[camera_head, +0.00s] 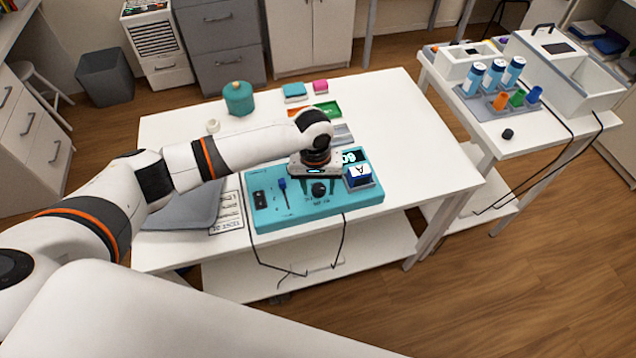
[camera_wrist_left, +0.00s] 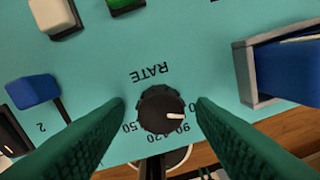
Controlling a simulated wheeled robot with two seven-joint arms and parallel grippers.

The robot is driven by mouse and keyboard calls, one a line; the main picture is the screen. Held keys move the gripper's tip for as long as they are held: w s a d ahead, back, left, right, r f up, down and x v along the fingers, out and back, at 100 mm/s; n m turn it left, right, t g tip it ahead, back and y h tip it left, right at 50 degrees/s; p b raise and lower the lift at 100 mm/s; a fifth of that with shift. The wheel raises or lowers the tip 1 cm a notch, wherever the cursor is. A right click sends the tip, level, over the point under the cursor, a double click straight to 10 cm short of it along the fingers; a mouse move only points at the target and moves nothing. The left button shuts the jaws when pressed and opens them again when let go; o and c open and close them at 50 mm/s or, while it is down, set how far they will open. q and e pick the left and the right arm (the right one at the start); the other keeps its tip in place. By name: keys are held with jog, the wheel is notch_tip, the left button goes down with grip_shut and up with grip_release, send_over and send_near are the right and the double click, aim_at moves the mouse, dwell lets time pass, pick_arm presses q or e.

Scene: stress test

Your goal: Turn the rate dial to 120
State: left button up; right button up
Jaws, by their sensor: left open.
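The rate dial (camera_head: 319,189) is a black knob on the teal panel (camera_head: 287,213). In the left wrist view the dial (camera_wrist_left: 160,106) sits under the upside-down word RATE. Its white pointer aims right and slightly down, between a partly hidden label ending in 0 and the 90. The 120 and 150 labels lie farther round, below and left. My left gripper (camera_head: 318,184) is over the panel at the dial. Its green fingers (camera_wrist_left: 160,104) are open, one on each side of the dial, with visible gaps. The lit display (camera_head: 350,157) seems to read 60. My right gripper is not in view.
A blue block marked A (camera_head: 360,175) stands in a holder right of the dial. A blue-tipped lever (camera_head: 283,185) and a black switch (camera_head: 259,199) are to the left. The table's right side is clear.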

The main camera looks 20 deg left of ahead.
pick_arm(q)
jog(key=c, duration=1)
jog(key=shift+r+m+p, duration=0.2)
jog(key=shift+m+p, duration=1.15)
jog(key=shift+m, duration=0.05)
jog(key=m+p, duration=0.2)
jog(key=m, duration=0.1)
jog(key=shift+m, duration=0.3)
jog(key=m+p, duration=0.1)
jog(key=m, duration=0.1)
jog(key=shift+f+m+g, duration=0.1)
jog(key=shift+m+g, duration=0.2)
jog(key=shift+m, duration=0.1)
jog(key=m, duration=0.2)
jog(key=shift+w+m+p, duration=0.1)
jog(key=shift+m+p, duration=0.2)
jog(key=shift+p, duration=0.05)
jog(key=m, duration=0.5)
jog(key=shift+m, duration=0.4)
jog(key=shift+w, duration=0.1)
jog(key=o, duration=1)
